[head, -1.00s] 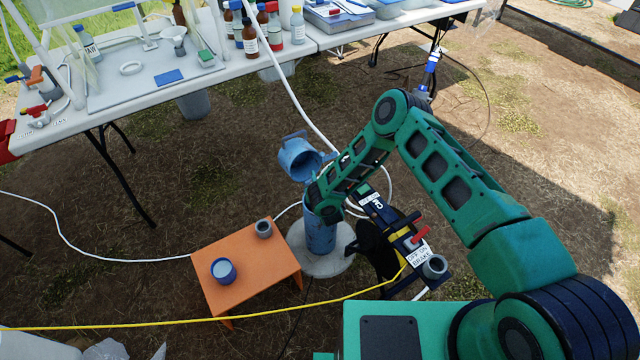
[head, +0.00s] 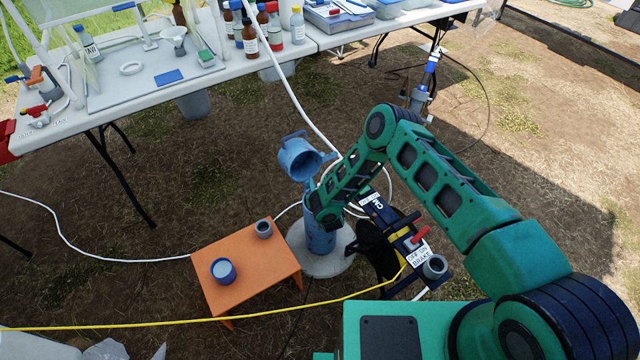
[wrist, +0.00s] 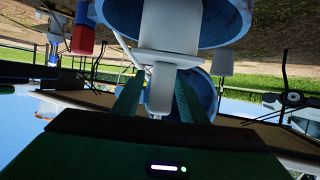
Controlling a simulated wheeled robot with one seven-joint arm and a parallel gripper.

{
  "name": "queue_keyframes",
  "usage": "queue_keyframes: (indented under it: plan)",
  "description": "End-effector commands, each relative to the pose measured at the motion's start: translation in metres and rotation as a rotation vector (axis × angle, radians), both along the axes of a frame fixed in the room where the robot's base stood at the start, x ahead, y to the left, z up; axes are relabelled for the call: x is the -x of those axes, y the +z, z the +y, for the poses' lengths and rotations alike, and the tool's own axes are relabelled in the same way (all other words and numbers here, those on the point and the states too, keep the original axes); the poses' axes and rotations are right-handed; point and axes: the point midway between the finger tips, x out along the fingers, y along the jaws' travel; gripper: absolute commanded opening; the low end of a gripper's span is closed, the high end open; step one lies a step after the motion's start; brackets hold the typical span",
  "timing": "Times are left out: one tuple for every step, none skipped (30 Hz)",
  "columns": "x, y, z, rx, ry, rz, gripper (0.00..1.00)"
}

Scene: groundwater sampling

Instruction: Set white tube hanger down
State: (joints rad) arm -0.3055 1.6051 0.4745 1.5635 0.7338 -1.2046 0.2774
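The white tube hanger (wrist: 162,88) shows in the wrist view, with a narrow stem between my two green fingers and a wider white part beyond them. My gripper (wrist: 161,80) appears shut on that stem, one finger on each side. The wider part lies at a blue rim (wrist: 232,32), which looks like the mouth of the blue well casing. In the head view the casing (head: 320,238) stands upright on a round concrete pad (head: 334,264), its lid (head: 298,160) swung open. My wrist is over the casing and hides its mouth, the hanger and my fingertips.
An orange stool (head: 262,268) with a blue-rimmed cup (head: 223,271) and a grey cup (head: 263,228) stands left of the casing. A black control stand (head: 385,245) is close on the right. A white tube (head: 297,100) and a yellow hose (head: 300,309) cross the area.

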Motion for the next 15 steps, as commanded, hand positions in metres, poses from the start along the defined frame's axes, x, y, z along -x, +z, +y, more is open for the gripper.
queue_keyframes:
  plan:
    - [0.000,0.000,0.000,0.000,0.000,0.000,0.39]
    - [0.001,0.000,0.000,0.000,0.000,0.000,0.39]
    - [0.002,0.000,-0.001,0.001,-0.001,0.001,0.39]
    - [0.004,0.001,-0.001,0.000,-0.001,0.002,0.39]
    - [0.006,0.001,-0.002,-0.001,-0.002,0.002,0.39]
    - [0.009,0.003,-0.003,-0.001,-0.003,0.002,0.39]
    - [0.013,0.004,-0.004,-0.001,-0.003,0.003,0.39]
    - [0.016,0.006,-0.005,-0.001,-0.004,0.004,0.39]
    - [0.023,0.009,-0.006,-0.002,-0.002,0.003,0.39]
    - [0.027,0.011,-0.006,-0.003,-0.002,0.005,0.39]
    - [0.032,0.013,-0.008,-0.002,-0.002,0.004,0.39]
    - [0.038,0.013,-0.010,-0.001,-0.005,0.006,0.39]
    - [0.042,0.015,-0.011,-0.001,-0.005,0.007,0.39]
    - [0.047,0.018,-0.012,-0.002,-0.005,0.006,0.39]
    - [0.052,0.021,-0.012,-0.004,-0.004,0.006,0.39]
